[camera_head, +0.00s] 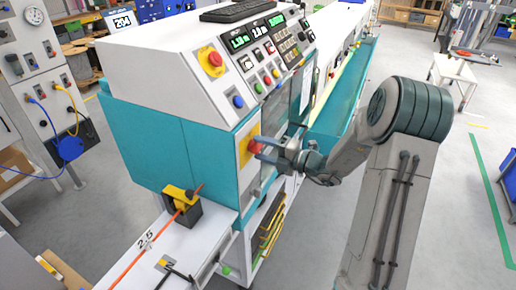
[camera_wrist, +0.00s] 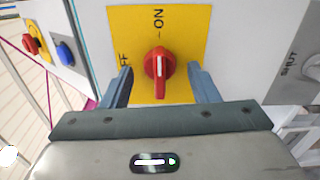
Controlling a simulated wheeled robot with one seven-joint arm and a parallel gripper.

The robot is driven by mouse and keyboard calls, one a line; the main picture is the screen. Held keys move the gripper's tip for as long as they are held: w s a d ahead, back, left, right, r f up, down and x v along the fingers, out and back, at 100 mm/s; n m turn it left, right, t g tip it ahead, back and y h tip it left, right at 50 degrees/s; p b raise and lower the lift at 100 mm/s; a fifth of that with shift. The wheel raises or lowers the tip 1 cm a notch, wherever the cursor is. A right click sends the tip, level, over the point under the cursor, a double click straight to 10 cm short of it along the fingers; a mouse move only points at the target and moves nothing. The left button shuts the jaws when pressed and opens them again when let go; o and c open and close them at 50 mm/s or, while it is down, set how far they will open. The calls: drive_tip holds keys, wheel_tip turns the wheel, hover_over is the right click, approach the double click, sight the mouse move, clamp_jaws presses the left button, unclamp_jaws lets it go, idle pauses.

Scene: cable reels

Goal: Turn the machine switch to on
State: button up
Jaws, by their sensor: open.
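The machine switch is a red rotary knob (camera_wrist: 159,68) with a white stripe, on a yellow plate (camera_wrist: 185,25). In the wrist view the ON label is above the knob, and the OFF label at left is partly hidden by a finger. The stripe runs nearly upright, roughly in line with the ON mark. In the head view the knob (camera_head: 254,146) is on the teal machine's (camera_head: 170,140) front end. My gripper (camera_wrist: 162,82) is open, one finger on each side of the knob, with visible gaps; contact is not seen. It also shows in the head view (camera_head: 264,149).
A red emergency button (camera_head: 214,58) on a yellow base is on the sloped panel above. A grey plate marked SHUT with a knob (camera_wrist: 312,68) is right of the switch. An orange cable (camera_head: 150,240) runs through a yellow-black guide below.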

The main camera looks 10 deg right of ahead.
drive_tip(key=v, duration=0.7)
idle(0.3)
drive_tip(key=shift+a, duration=0.1)
drive_tip(key=s+a+n+g+h+b, duration=0.2)
drive_tip(key=s+a+n+g, duration=0.4)
drive_tip(key=n, duration=0.4)
drive_tip(key=s+a+n+g+h+b, duration=0.15)
drive_tip(key=s+a+n+g, duration=0.25)
drive_tip(key=s+n, duration=0.5)
drive_tip(key=s+d+n+t+h+b, duration=0.1)
drive_tip(key=s+d+n+h, duration=0.2)
drive_tip(key=n, duration=0.8)
drive_tip(key=s+d+n+t+h+b, duration=0.2)
drive_tip(key=s+n+h, duration=0.5)
drive_tip(key=n, duration=0.5)
drive_tip(key=shift+s+d+n+h, duration=0.3)
drive_tip(key=shift+d+h, duration=0.25)
drive_tip(key=shift+d, duration=0.25)
